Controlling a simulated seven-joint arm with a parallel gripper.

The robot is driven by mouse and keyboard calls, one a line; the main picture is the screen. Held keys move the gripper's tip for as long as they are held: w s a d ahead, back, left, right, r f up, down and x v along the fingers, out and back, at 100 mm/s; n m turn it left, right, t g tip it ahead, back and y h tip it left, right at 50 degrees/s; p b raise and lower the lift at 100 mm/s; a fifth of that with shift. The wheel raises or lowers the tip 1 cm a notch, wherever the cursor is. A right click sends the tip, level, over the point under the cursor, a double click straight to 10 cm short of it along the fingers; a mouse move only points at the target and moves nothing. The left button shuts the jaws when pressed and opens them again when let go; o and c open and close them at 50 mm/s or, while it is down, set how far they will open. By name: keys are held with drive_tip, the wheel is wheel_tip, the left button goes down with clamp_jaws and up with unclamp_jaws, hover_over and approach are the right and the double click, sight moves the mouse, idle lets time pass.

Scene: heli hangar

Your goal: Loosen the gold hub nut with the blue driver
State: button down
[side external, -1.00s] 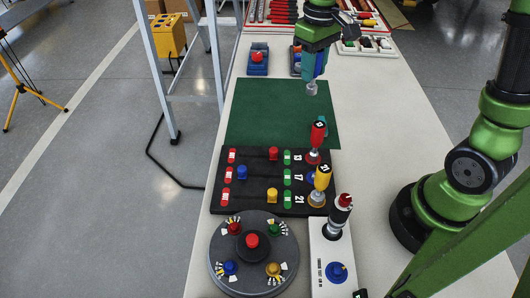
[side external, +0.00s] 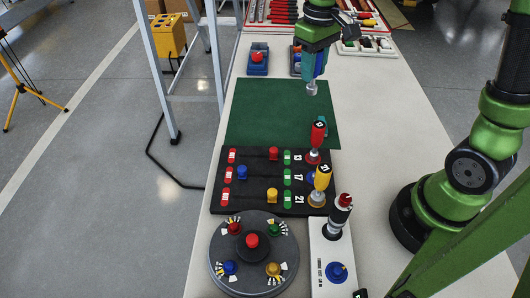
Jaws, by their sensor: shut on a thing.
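My gripper (side external: 316,48) is shut on the blue driver (side external: 310,68). It holds the driver upright with the grey socket end down, above the far part of the green mat (side external: 262,125). The gold hub nut (side external: 273,268) sits at the lower right of the round grey hub (side external: 222,268), at the front of the table. The driver is well behind the nut and apart from it. The hub also carries a red nut (side external: 234,228), a green nut (side external: 273,230), a blue nut (side external: 230,267) and a red centre knob (side external: 252,241).
A black board (side external: 257,178) holds coloured pegs, a red driver (side external: 317,135) and a yellow driver (side external: 322,178). Tool trays (side external: 368,50) lie at the back. The mat's middle is clear.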

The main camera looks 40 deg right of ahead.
drive_tip(key=s+a+n, duration=0.3)
drive_tip(key=a, duration=0.9)
drive_tip(key=m, duration=1.5)
approach(273, 266)
drive_tip(key=shift+d+f, duration=0.1)
drive_tip(key=shift+f, duration=0.9)
drive_tip(key=shift+f, duration=1.05)
